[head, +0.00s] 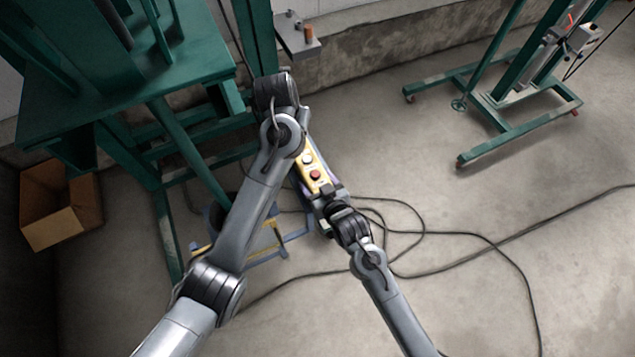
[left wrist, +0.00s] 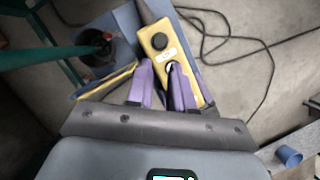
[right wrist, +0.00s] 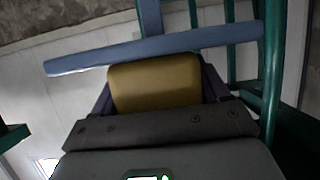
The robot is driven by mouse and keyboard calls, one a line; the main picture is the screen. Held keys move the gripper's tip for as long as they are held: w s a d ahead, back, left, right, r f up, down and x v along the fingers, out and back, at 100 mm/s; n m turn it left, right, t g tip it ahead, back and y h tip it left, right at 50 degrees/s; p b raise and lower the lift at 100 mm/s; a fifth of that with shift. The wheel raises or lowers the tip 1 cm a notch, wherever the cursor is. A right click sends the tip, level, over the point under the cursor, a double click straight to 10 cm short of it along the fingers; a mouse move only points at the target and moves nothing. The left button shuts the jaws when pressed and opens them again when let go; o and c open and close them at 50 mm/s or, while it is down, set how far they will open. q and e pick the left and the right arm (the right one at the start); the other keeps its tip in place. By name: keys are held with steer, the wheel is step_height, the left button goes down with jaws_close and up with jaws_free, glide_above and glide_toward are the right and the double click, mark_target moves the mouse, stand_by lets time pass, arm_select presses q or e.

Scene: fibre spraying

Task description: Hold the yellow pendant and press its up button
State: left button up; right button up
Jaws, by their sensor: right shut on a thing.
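The yellow pendant (head: 323,185) shows in the head view with a pale button and a red button on its face. My right gripper (head: 327,200) is shut on its lower end. In the right wrist view, the pendant's plain yellow side (right wrist: 155,86) fills the space between the fingers. My left arm crosses in front of the pendant's upper end and hides the left gripper in the head view. In the left wrist view, the left gripper's purple fingers (left wrist: 160,68) stand slightly apart, tips at the pendant (left wrist: 183,60). The right-hand tip partly covers a white button; contact is unclear. A black button shows beyond.
A green steel frame (head: 185,140) stands close on the left, with an open cardboard box (head: 62,208) beside it. A blue and yellow stand (head: 270,245) is below the arms. Black cable (head: 480,236) loops over the floor. A wheeled green stand (head: 520,110) is far right.

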arm_select(q)
jaws_close()
stand_by(1.4)
